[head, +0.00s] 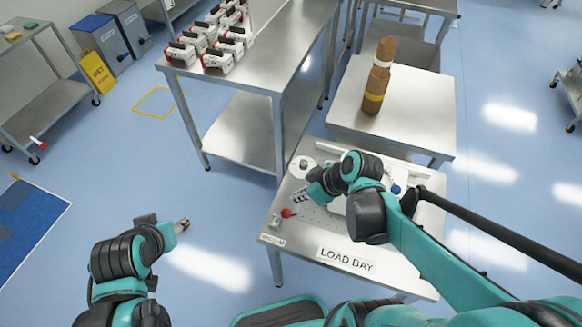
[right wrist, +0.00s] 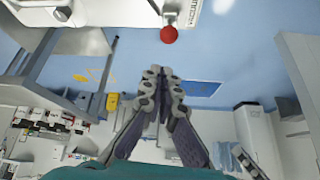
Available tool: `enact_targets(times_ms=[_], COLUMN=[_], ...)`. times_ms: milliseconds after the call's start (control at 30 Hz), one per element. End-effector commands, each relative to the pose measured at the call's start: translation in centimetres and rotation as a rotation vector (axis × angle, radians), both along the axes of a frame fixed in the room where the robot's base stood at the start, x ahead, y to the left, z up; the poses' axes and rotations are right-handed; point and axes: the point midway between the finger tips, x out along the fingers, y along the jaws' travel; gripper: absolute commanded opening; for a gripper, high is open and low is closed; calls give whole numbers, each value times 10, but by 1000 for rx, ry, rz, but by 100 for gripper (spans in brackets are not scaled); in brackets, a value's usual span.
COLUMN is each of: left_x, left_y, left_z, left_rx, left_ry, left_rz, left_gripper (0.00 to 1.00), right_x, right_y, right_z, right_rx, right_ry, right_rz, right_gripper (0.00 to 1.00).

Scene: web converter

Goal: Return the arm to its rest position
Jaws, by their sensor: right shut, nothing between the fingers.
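My right arm reaches over the steel table labelled LOAD BAY (head: 315,226). My right gripper (head: 301,196) is above the left part of that table, between a white disc and a red knob. In the right wrist view the right gripper's fingers (right wrist: 161,75) are together with nothing between them. My left gripper (head: 182,226) is at the lower left over open floor, apart from any furniture. It is too small in the head view to tell whether its fingers are open.
The red knob (head: 287,213) and white disc (head: 299,162) are close to the right gripper. A blue knob (head: 396,189) is right of the forearm. A brown roll column (head: 378,77) stands on a table behind. Red-and-white devices (head: 217,60) fill a bench.

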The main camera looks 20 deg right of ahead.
Motion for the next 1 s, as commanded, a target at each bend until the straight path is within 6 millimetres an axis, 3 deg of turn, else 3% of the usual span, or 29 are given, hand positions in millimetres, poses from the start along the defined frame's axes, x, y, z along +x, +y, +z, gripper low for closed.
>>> enact_targets(times_ms=[267, 700, 1000], left_x=[0, 0, 0], left_y=[0, 0, 0], left_z=[-1, -13, -14], left_rx=[0, 0, 0], left_ry=[0, 0, 0], left_rz=[0, 0, 0], left_gripper=[50, 50, 50], right_x=[-1, -29, -33], right_y=[0, -30, -36], right_z=[1, 39, 51], right_rx=[-5, -49, -21], right_ry=[5, -29, -73], right_rz=[-22, -620, -740], right_gripper=[0, 0, 0])
